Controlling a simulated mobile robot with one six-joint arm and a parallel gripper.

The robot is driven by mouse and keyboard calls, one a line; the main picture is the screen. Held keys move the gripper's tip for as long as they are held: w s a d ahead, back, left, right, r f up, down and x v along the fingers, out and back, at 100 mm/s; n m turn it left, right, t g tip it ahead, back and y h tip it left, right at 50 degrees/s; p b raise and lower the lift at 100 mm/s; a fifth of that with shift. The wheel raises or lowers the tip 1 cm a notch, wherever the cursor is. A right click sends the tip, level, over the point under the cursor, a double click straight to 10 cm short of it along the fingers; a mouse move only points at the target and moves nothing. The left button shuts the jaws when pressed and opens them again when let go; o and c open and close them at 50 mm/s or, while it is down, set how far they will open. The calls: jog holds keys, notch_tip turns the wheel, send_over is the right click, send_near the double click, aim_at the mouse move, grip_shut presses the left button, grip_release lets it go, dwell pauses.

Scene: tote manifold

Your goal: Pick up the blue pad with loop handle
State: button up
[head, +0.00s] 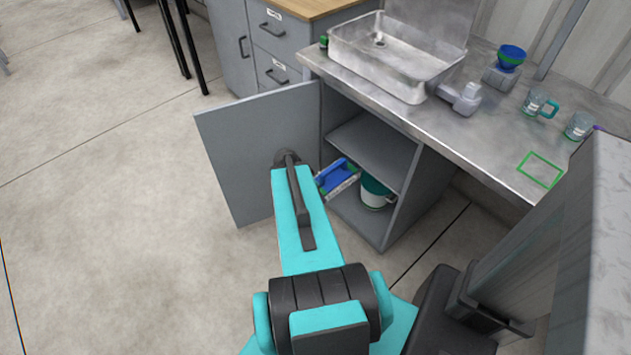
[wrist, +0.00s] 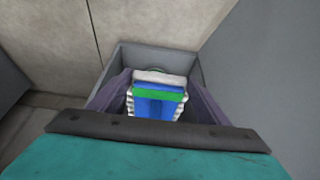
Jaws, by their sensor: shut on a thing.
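The blue pad with loop handle (head: 333,174) shows in the head view low inside the open cabinet under the sink, partly hidden by my arm. In the wrist view the blue pad (wrist: 157,107) has a green band and white ribbed edges. It is between the two fingers of my gripper (wrist: 159,96), which is shut on it. In the head view my gripper's fingers are hidden behind my arm. I cannot tell whether the pad is lifted clear.
The open cabinet door (head: 255,150) stands left of the pad. A white and green bucket (head: 374,193) is right beside it. A shelf (head: 372,150) is above. The countertop (head: 480,135) holds a sink (head: 395,70) and mugs (head: 538,102). The floor at left is clear.

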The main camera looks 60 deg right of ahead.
jog(key=shift+w+a+p, duration=0.2)
jog(key=shift+a+p, duration=0.45)
jog(key=shift+w+a+p, duration=0.2)
jog(key=shift+a+p, duration=0.45)
jog(key=shift+s, duration=0.1)
